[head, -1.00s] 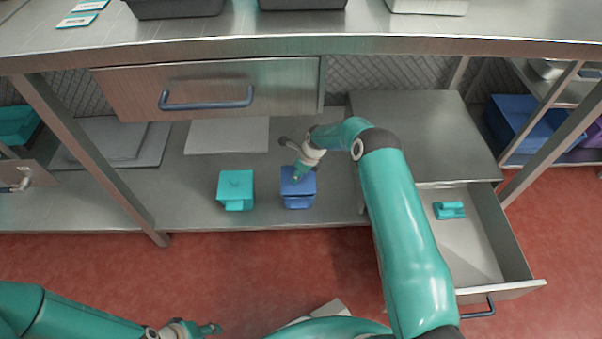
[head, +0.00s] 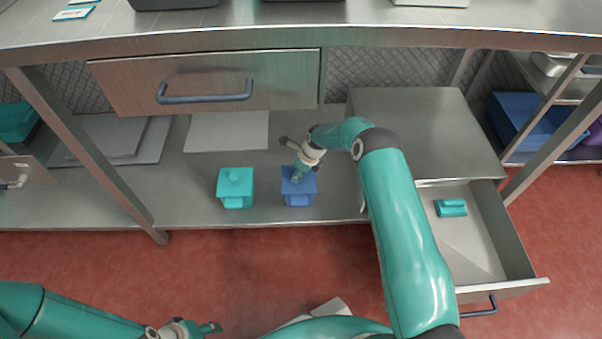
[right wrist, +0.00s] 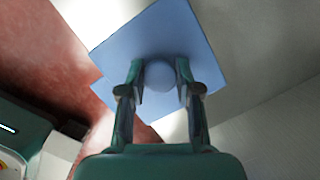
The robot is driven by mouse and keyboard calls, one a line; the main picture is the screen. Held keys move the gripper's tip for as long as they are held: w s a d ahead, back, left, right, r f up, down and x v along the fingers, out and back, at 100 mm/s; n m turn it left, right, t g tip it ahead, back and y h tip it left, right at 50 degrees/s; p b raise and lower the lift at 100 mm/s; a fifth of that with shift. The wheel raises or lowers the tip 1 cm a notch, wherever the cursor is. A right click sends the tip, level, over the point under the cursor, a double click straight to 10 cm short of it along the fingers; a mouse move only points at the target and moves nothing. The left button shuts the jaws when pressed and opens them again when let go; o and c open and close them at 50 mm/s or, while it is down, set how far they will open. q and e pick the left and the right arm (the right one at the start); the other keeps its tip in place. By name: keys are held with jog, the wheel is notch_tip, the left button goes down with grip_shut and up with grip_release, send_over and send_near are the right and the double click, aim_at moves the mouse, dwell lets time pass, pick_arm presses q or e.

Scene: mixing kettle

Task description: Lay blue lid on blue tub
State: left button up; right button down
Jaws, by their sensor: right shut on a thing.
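The blue lid (right wrist: 172,40) is a flat square plate with a round knob, seen close in the right wrist view. My right gripper (right wrist: 159,80) is shut on its knob. In the head view the blue lid (head: 305,181) is at the blue tub (head: 298,200) on the lower shelf, under my right gripper (head: 297,178). Whether the lid touches the rim or hovers just above it cannot be told. A strip of blue shows below the lid's edge in the wrist view. My left gripper (head: 208,329) is low at the left, empty, away from the tub; its jaw opening is unclear.
A teal tub with a lid (head: 235,188) stands close left of the blue tub. A grey panel (head: 227,132) lies behind. An open drawer (head: 462,250) at the right holds a teal item (head: 451,208). A closed drawer (head: 205,86) hangs above the shelf.

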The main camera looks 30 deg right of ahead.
aim_at(304, 181)
jog(key=c, duration=0.7)
grip_release()
jog(key=o, duration=0.5)
jog(key=shift+c, duration=0.2)
jog(key=shift+r, duration=0.1)
jog(key=shift+p+v, duration=3.1)
jog(key=shift+v, duration=0.3)
